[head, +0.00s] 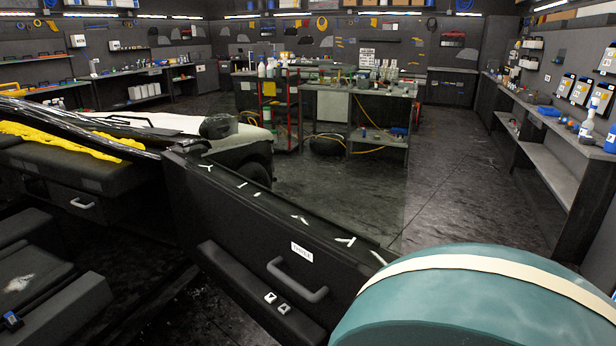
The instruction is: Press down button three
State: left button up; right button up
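An open black car door (235,230) stretches from the left middle toward the lower right. A small white label (302,252) with dark lettering is on its inner panel, seemingly reading "THREE". Below it is a grey pull handle (297,280). On the armrest, two small light square buttons, one at the upper left (270,297) and one at the lower right (284,308), sit side by side. I cannot tell whether they are pressed. Neither of my grippers shows in the head view.
A large teal rounded shape (450,300) with a cream band fills the lower right, close to the door. The car seat (40,290) is at lower left. A workbench (385,90) and red cart (280,110) stand behind. The floor (460,190) right of the door is clear.

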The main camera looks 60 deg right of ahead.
aim_at(284, 309)
jog(key=z, duration=1.55)
